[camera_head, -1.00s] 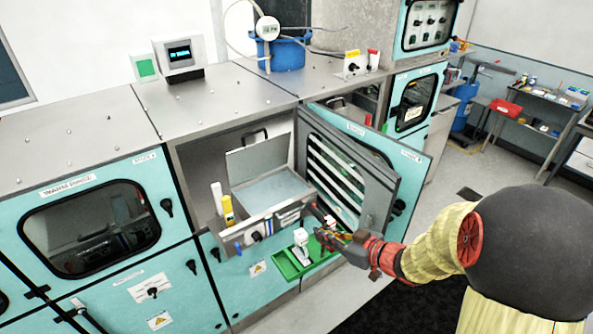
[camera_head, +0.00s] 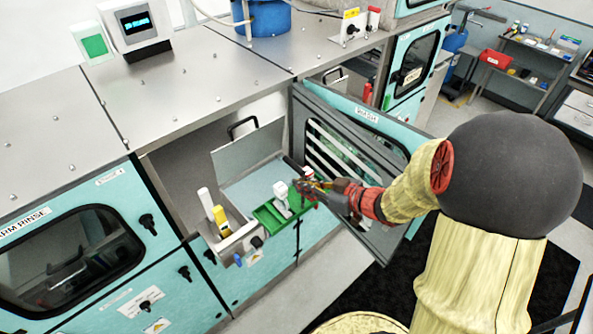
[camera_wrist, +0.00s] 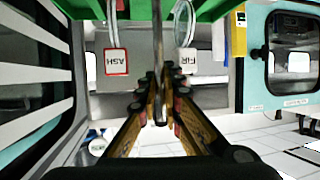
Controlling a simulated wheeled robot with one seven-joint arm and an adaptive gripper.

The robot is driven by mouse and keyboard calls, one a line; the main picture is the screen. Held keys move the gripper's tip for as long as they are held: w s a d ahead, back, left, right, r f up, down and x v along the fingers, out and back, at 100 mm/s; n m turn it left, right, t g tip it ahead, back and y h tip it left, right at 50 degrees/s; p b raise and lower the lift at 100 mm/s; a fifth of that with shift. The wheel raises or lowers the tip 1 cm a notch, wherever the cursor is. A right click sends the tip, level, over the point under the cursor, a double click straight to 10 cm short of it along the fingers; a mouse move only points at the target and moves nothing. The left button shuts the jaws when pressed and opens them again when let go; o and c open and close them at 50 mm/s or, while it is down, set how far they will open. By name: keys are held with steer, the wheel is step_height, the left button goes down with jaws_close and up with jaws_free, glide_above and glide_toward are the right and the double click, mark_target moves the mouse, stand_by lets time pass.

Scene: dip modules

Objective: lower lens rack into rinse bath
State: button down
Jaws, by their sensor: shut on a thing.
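The green lens rack (camera_head: 268,214), with a white part (camera_head: 281,190) standing up from it, appears in the head view in front of or over the front edge of the rinse bath (camera_head: 238,190). The bath's interior looks pale blue and its grey lid (camera_head: 248,150) stands raised. My gripper (camera_head: 308,186) is right of the rack. In the wrist view my gripper (camera_wrist: 158,112) is shut on a thin metal rod (camera_wrist: 156,50) below the rack's green body (camera_wrist: 80,8). Clear lenses (camera_wrist: 184,22) and tags reading ASH (camera_wrist: 116,62) and FIR show there. The rack's exact height over the bath is unclear.
An open glazed door (camera_head: 330,130) stands close to the right of my gripper. The closed WARM RINSE door (camera_head: 70,245) is at the left. The steel top (camera_head: 190,90) is mostly clear.

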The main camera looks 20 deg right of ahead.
steer(key=w+a+b, duration=0.2)
steer(key=w+b, duration=0.1)
steer(key=w, duration=0.5)
steer(key=w+a+b, duration=0.3)
steer(key=w, duration=0.4)
steer(key=shift+w+f, duration=0.35)
steer(key=shift+f, duration=0.1)
stand_by(0.4)
steer(key=shift+r, duration=0.15)
stand_by(0.4)
steer(key=f+p, duration=0.1)
steer(key=p, duration=0.7)
steer(key=shift+s, duration=0.1)
